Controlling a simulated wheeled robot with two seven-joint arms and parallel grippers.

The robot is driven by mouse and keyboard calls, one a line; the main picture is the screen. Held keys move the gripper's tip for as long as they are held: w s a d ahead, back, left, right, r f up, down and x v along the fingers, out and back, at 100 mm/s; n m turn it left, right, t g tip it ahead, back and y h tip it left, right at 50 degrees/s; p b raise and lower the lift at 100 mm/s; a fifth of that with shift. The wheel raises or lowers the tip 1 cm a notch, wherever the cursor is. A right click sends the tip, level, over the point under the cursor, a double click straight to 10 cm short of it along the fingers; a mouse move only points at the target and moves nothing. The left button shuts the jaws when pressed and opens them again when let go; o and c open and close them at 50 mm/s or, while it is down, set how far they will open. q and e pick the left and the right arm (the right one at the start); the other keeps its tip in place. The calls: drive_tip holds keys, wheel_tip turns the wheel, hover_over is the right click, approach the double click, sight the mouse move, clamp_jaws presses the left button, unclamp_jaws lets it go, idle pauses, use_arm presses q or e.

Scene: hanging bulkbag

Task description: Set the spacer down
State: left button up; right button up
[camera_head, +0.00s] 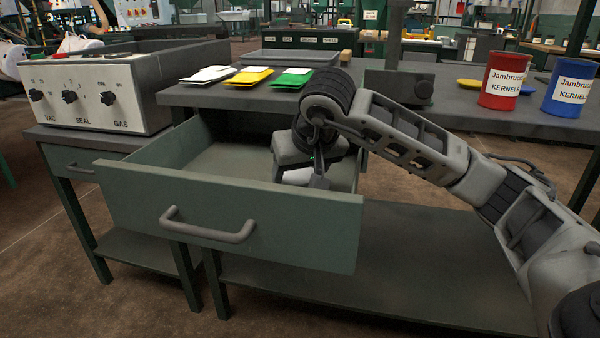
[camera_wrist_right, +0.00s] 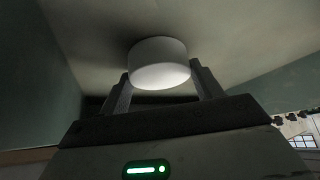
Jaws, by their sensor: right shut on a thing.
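The spacer is a short white cylinder (camera_wrist_right: 159,63), seen in the wrist view between the two fingers of my right gripper (camera_wrist_right: 160,85). The fingers are shut on its sides. In the head view my right gripper (camera_head: 318,180) reaches down inside the pulled-out green drawer (camera_head: 230,212), near its right side. In the wrist view the spacer is close to the drawer's pale bottom; I cannot tell whether it touches. The drawer front and my arm hide part of the gripper in the head view. My left gripper is not in view.
The bench top (camera_head: 455,118) above the drawer carries white, yellow and green packets (camera_head: 249,76), a red can (camera_head: 502,81) and a blue can (camera_head: 572,88). A sealing machine (camera_head: 95,95) stands at left. The drawer's left and middle floor is clear.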

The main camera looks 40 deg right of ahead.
drive_tip(key=shift+f, duration=0.15)
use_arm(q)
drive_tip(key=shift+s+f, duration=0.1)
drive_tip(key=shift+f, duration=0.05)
use_arm(e)
drive_tip(key=o, duration=1.2)
drive_tip(key=shift+s+r, duration=0.1)
drive_tip(key=shift+r, duration=0.3)
drive_tip(key=p+v, duration=0.1)
drive_tip(key=v, duration=0.4)
drive_tip(key=shift+p, duration=0.4)
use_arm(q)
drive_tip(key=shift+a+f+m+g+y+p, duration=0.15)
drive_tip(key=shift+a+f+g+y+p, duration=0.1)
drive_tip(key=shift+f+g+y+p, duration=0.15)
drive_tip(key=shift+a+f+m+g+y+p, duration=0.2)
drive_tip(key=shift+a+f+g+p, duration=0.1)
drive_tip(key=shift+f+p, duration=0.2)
use_arm(e)
drive_tip(key=shift+v, duration=3.25)
